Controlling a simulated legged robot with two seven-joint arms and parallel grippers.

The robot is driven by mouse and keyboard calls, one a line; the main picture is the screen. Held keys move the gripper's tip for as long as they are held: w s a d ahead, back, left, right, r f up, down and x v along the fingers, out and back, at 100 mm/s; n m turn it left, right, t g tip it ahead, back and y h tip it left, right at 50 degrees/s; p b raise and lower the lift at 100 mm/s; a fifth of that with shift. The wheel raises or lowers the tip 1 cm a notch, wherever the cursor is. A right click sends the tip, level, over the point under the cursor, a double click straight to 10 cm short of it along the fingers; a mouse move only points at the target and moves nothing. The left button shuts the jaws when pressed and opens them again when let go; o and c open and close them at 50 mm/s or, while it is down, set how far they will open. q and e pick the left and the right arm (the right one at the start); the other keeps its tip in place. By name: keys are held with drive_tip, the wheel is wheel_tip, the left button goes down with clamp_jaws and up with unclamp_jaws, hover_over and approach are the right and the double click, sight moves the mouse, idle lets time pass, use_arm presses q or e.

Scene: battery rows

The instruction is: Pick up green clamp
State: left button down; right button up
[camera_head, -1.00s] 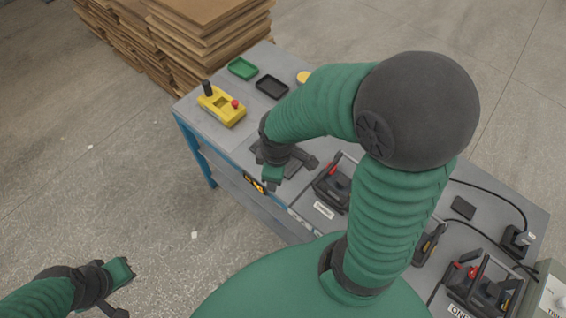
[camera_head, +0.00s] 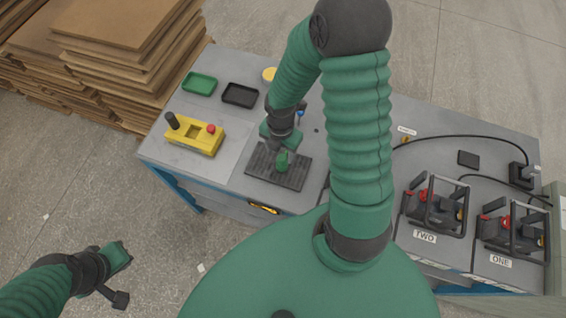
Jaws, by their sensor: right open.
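A small green clamp (camera_head: 282,161) stands on a dark ribbed mat (camera_head: 262,172) near the table's front edge. My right gripper (camera_head: 279,144) is open just above and behind the clamp in the picture, its fingers pointing down toward it. Whether a finger touches the clamp I cannot tell. My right arm and its green sleeve cover part of the table to the right of the mat. My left gripper (camera_head: 119,278) is open and empty over the floor at the lower left, away from the table.
A yellow control box (camera_head: 195,137) with a black knob and red button sits left of the mat. A green tray (camera_head: 200,84) and black tray (camera_head: 240,95) lie behind. Battery units with black frames (camera_head: 437,207) and cables occupy the right side. Stacked boards (camera_head: 120,55) stand behind left.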

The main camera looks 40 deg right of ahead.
sight(282, 158)
wheel_tip(282, 158, down, 6)
drive_tip(key=shift+w+d+r, duration=0.15)
drive_tip(key=shift+r, duration=0.05)
drive_tip(key=shift+d, duration=0.2)
drive_tip(key=c, duration=0.6)
drive_tip(key=shift+a, duration=0.1)
clamp_jaws()
